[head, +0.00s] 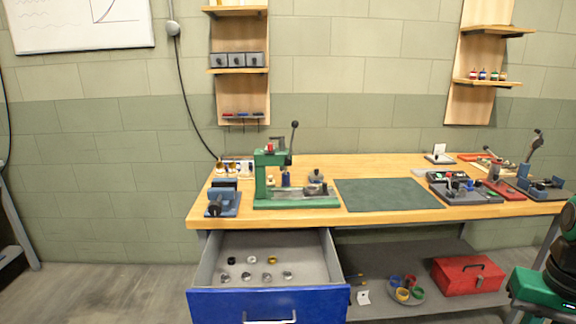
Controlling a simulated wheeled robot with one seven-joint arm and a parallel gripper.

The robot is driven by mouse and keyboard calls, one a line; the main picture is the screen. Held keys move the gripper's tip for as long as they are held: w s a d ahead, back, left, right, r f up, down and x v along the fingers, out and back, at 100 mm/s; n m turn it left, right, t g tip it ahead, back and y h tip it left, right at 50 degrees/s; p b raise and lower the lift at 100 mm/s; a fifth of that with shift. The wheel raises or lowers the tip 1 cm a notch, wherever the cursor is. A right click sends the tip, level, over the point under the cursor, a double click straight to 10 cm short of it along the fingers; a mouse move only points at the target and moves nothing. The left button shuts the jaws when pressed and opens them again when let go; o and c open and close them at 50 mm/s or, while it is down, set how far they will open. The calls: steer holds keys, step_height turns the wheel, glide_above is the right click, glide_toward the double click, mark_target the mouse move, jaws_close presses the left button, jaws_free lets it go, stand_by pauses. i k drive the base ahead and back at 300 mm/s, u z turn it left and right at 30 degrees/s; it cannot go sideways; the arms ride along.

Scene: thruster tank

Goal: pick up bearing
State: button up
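An open drawer (316,264) with a blue front is pulled out under the left end of the workbench. Several small round parts lie apart on its grey floor. My gripper is not in view.
A green press (262,185), a blue vise (222,203) and a dark green mat (386,194) are on the wooden bench (330,165). The lower shelf (440,303) holds a red toolbox (467,275) and colored cups (403,294). Floor left of the drawer is clear.

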mark_target(287, 275)
steer(key=k, duration=0.5)
steer(key=u, duration=0.55)
steer(key=i, duration=1.1)
steer(key=u, duration=1.65)
